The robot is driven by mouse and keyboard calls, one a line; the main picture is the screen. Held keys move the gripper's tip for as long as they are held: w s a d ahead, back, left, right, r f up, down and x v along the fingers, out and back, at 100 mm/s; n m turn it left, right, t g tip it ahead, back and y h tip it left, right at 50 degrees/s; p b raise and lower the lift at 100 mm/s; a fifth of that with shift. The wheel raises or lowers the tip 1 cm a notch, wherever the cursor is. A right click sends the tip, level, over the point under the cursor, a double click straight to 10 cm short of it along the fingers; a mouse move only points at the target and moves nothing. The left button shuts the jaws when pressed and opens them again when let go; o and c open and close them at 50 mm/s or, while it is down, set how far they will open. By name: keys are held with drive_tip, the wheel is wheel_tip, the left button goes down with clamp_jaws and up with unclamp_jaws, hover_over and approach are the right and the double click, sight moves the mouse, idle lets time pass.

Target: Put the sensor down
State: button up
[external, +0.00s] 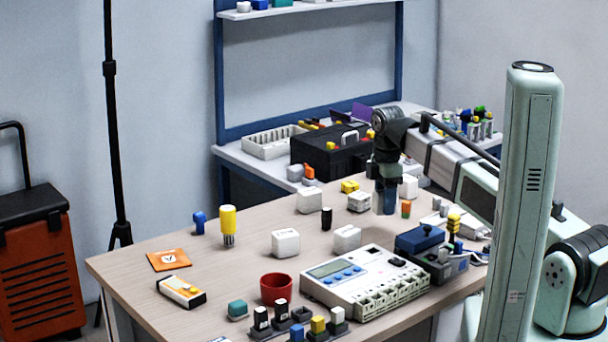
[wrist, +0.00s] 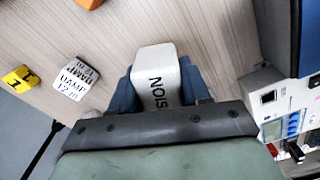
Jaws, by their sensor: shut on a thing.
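My gripper (wrist: 160,95) is shut on a white block-shaped sensor (wrist: 155,70) in the wrist view. The sensor sits between the two blue fingers, and dark lettering ending in "SION" shows on its face. In the external view my gripper (external: 385,205) points down over the back right part of the wooden table (external: 130,262). The sensor cannot be clearly made out there behind the fingers. I cannot tell whether its underside touches the table.
A white labelled cube (external: 359,202) and a yellow block (external: 350,186) lie left of my gripper. A small orange-topped piece (external: 405,209) stands close on its right. A white device with a display (external: 350,278) and a blue-topped unit (external: 420,238) stand in front. Bare tabletop shows around the cubes.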

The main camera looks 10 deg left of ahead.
sight(383, 231)
drive_tip(key=shift+f, duration=2.5)
drive_tip(key=o, duration=1.1)
drive_tip(key=shift+f, duration=0.1)
wheel_tip(383, 231, up, 12)
drive_tip(key=shift+r, duration=0.15)
drive_tip(key=o, duration=0.3)
